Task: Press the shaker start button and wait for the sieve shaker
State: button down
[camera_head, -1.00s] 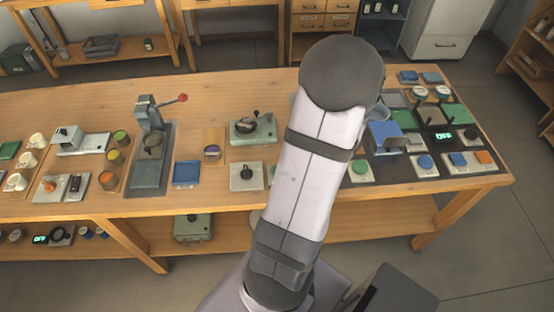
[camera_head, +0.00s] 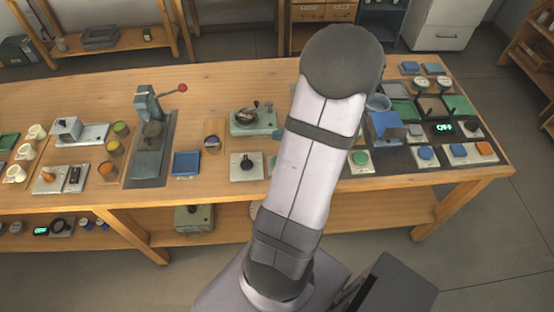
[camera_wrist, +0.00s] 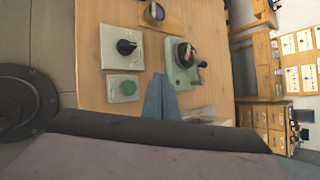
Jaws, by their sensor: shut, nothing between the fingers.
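A round green button (camera_wrist: 128,88) on a pale plate shows in the wrist view, next to a plate with a black knob (camera_wrist: 126,47). In the head view that knob (camera_head: 246,162) stands left of my arm, which hides most of the green button there. Another green button (camera_head: 361,158) sits right of my arm. The frames do not show which one is the shaker start button, and I cannot single out the sieve shaker. My gripper (camera_wrist: 160,84) shows in the wrist view as blue-grey fingers, shut and empty, beside the green button and apart from it; the head view hides it.
A green-grey device with a dial (camera_wrist: 183,62) stands close to the fingers. In the head view, a blue hooded device (camera_head: 384,127), a lit display (camera_head: 444,127) and several buttons crowd the right end of the wooden table (camera_head: 225,85).

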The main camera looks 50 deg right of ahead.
jog(key=shift+f, duration=0.1)
jog(key=b, duration=0.6)
send_over(273, 157)
jog(key=s, duration=0.3)
notch_tip(273, 157, down, 7)
jog(key=shift+f, duration=0.1)
jog(key=shift+f+b, duration=0.6)
jog(key=shift+f, duration=0.15)
jog(key=shift+f, duration=0.15)
dwell(0.9)
jog(key=shift+f+b, duration=0.25)
jog(key=shift+b, duration=0.35)
jog(key=shift+a+f+b, duration=0.1)
jog(key=shift+f+b, duration=0.35)
jog(key=shift+b, duration=0.1)
dwell(0.6)
jog(key=shift+r, duration=0.1)
dwell(0.3)
jog(key=shift+r+p, duration=0.65)
jog(key=shift+r, duration=0.15)
